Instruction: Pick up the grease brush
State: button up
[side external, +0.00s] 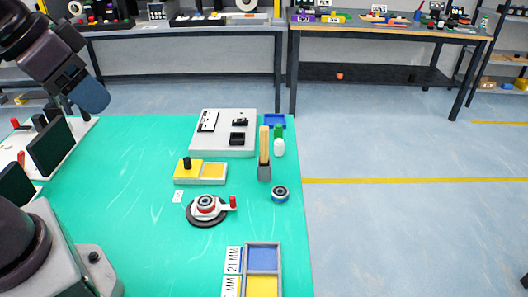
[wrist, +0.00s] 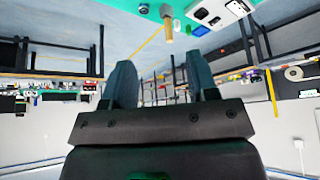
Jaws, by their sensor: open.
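The grease brush (side external: 264,146) has a pale wooden handle and a dark grey head. It is on the green table near its right edge, handle end toward the back. In the wrist view the brush (wrist: 168,28) shows upside down at the top, beyond the fingertips. My gripper (side external: 90,97) is high at the upper left in the side view, well away from the brush. In the wrist view my gripper (wrist: 161,78) has its two blue-grey fingers apart with nothing between them.
Nearby are a grey box (side external: 222,144), a yellow block (side external: 187,170), a round dark fixture (side external: 207,217), a small round part (side external: 280,194) and a two-bin tray (side external: 278,270).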

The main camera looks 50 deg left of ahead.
jog(key=w+f+g, duration=0.2)
jog(key=w, duration=0.1)
jog(key=n+g+y, duration=0.1)
jog(key=n+y, duration=0.1)
jog(key=n, duration=0.7)
send_near(264, 128)
jog(key=x, duration=0.7)
jog(key=shift+w+d, duration=0.2)
jog(key=shift+w, duration=0.15)
jog(key=shift+s+a+x, duration=0.1)
jog(key=shift+s+x, duration=0.1)
jog(key=shift+x, duration=1.15)
jog(key=shift+s+a+x, duration=0.15)
jog(key=shift+x, duration=1.2)
grip_shut()
